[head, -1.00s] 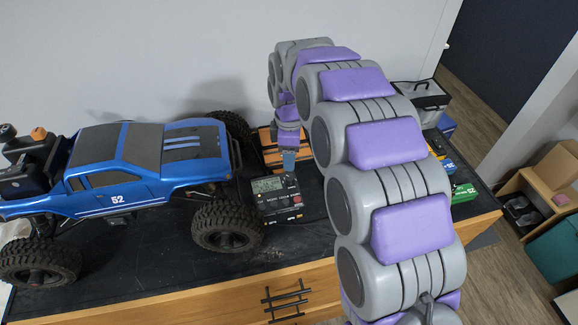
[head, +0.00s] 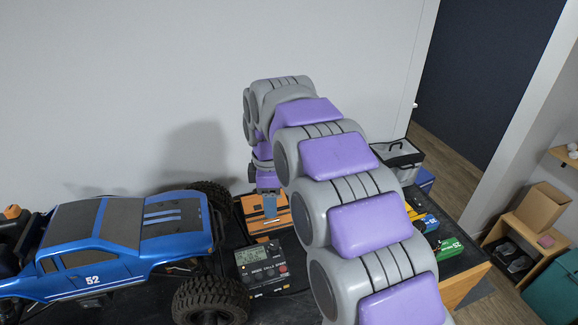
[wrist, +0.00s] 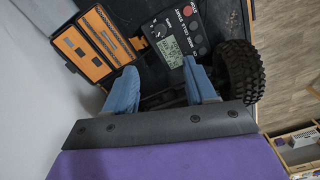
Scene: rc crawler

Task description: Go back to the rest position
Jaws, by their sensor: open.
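My gripper (wrist: 163,92) shows in the wrist view with its two blue fingers spread apart and nothing between them. In the head view my gripper (head: 270,205) hangs at the end of my curved arm, above the bench near the wall. Below and beyond the fingers is a black charger with a small grey screen (wrist: 171,53), which also shows in the head view (head: 262,268). The gripper is apart from it as far as I can see. My arm hides part of the bench behind it.
A blue truck (head: 110,235) numbered 52 stands at left, its black wheel (wrist: 242,70) close to the charger. An orange organizer case (wrist: 92,42) lies beside the charger. Green and yellow packs (head: 437,243) and a grey toolbox (head: 398,160) are at right. A white wall is behind.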

